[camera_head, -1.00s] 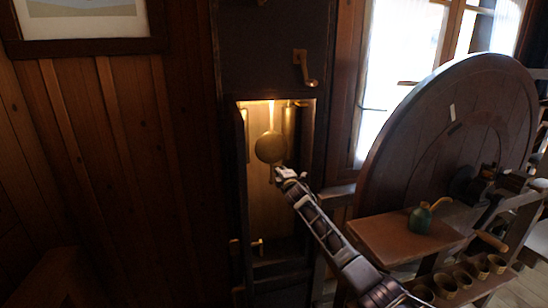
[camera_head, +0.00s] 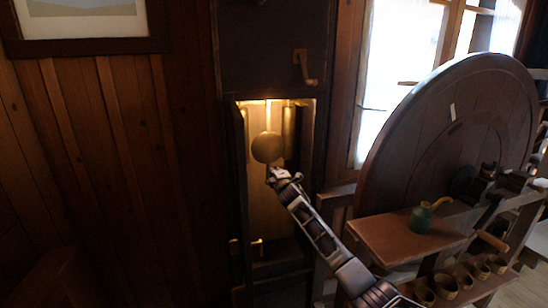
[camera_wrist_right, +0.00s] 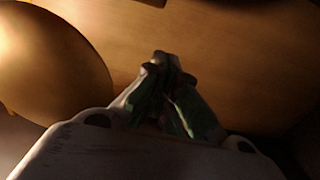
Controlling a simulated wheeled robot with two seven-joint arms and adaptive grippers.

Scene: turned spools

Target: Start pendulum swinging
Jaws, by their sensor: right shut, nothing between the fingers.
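The pendulum's round brass bob (camera_head: 267,147) hangs inside the lit, open clock case (camera_head: 262,215). In the right wrist view the bob (camera_wrist_right: 45,75) is large at the left, beside the fingers. My right gripper (camera_head: 272,174) is inside the case opening, just below the bob in the head view. Its fingers (camera_wrist_right: 162,62) are shut and empty. Whether they touch the bob cannot be told. My left gripper is not in view.
A brass cylinder (camera_head: 289,132) hangs right of the bob. A narrow door (camera_head: 240,190) stands open at the case's left. A large wooden wheel (camera_head: 450,130) and a shelf with a green oil can (camera_head: 420,218) stand at the right.

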